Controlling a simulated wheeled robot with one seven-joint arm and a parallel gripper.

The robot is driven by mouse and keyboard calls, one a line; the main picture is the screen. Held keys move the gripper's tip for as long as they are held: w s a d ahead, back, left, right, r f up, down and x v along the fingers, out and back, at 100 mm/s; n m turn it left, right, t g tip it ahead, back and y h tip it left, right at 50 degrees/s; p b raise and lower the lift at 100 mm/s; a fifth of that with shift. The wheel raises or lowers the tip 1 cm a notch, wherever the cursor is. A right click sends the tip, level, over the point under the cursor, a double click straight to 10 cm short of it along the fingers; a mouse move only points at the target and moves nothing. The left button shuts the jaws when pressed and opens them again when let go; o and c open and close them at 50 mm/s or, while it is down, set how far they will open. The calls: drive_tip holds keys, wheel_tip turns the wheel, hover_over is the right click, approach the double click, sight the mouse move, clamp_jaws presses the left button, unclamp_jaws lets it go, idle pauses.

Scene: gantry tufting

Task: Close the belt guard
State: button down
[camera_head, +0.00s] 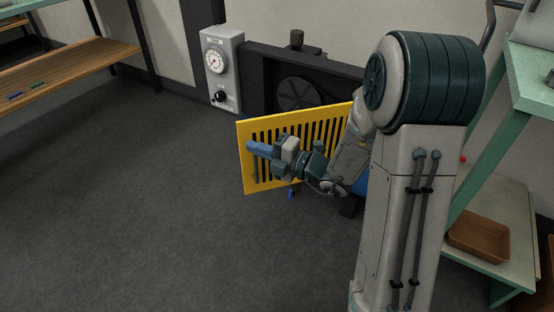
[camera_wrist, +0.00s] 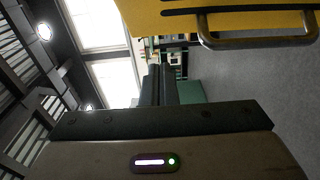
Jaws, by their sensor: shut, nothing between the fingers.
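The belt guard (camera_head: 250,177) is a yellow slatted panel. It stands swung out at an angle from the dark machine housing (camera_head: 258,85), with the round pulley (camera_head: 300,93) showing behind it. My gripper (camera_head: 252,147) is in front of the guard's outer face, near its left free edge. In the wrist view, my gripper's fingers (camera_wrist: 163,84) are together and empty. The guard (camera_wrist: 240,21) fills the top of that view, and its metal bar handle (camera_wrist: 258,43) is at the upper right, apart from the fingers. My arm hides the guard's right part.
A grey box with a dial gauge (camera_head: 214,63) and black knob stands left of the housing. A wooden bench (camera_head: 70,70) is at the upper left. A green-framed shelf with a brown tray (camera_head: 478,237) is at the right. The floor (camera_head: 150,200) left of the guard is clear.

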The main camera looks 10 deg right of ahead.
sight(241, 133)
drive_tip(key=shift+w+a+b, duration=0.2)
drive_tip(key=shift+w+b, duration=0.1)
drive_tip(key=shift+w, duration=0.7)
drive_tip(key=shift+w+a+b, duration=0.15)
drive_tip(key=shift+w+b, duration=0.1)
drive_tip(key=shift+w, duration=0.75)
drive_tip(key=shift+w, duration=0.1)
